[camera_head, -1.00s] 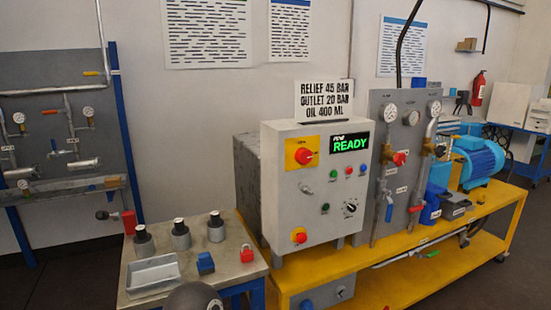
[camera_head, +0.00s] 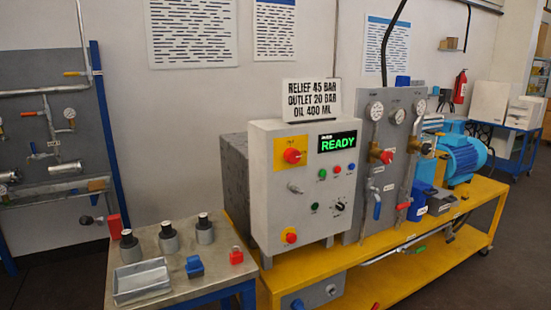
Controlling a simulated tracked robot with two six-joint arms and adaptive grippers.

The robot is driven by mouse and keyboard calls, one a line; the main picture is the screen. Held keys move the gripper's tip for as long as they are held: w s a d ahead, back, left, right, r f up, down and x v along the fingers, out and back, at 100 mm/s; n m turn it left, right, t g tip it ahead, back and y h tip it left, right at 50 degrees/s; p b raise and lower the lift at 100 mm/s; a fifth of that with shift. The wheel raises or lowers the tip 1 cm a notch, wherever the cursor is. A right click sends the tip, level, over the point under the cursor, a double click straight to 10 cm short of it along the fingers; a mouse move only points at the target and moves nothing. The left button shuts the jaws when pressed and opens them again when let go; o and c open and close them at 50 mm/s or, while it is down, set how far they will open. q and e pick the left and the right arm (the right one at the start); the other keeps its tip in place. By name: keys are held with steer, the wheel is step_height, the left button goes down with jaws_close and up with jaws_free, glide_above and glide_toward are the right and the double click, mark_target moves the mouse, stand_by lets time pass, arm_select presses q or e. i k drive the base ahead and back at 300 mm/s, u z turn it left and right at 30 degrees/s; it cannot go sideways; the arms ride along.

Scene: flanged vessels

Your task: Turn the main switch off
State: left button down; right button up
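The main switch (camera_head: 292,156) is a red rotary knob on a yellow plate, at the upper left of the grey control box (camera_head: 272,205) front. The box stands on the yellow bench in the middle of the view. Its display (camera_head: 338,142) reads READY in green. The exact angle of the main switch handle is too small to tell. Neither of my grippers shows in the head view.
A small table (camera_head: 205,277) at the lower left of the box holds a metal tray (camera_head: 142,278), several dark cylinders, a blue block (camera_head: 194,266) and a red padlock (camera_head: 236,255). Gauges and valves fill a grey panel (camera_head: 364,185) right of the box, then a blue motor (camera_head: 464,160).

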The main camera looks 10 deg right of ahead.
mark_target(292, 156)
steer(key=u, duration=0.1)
steer(key=i, duration=1)
steer(key=z, duration=0.1)
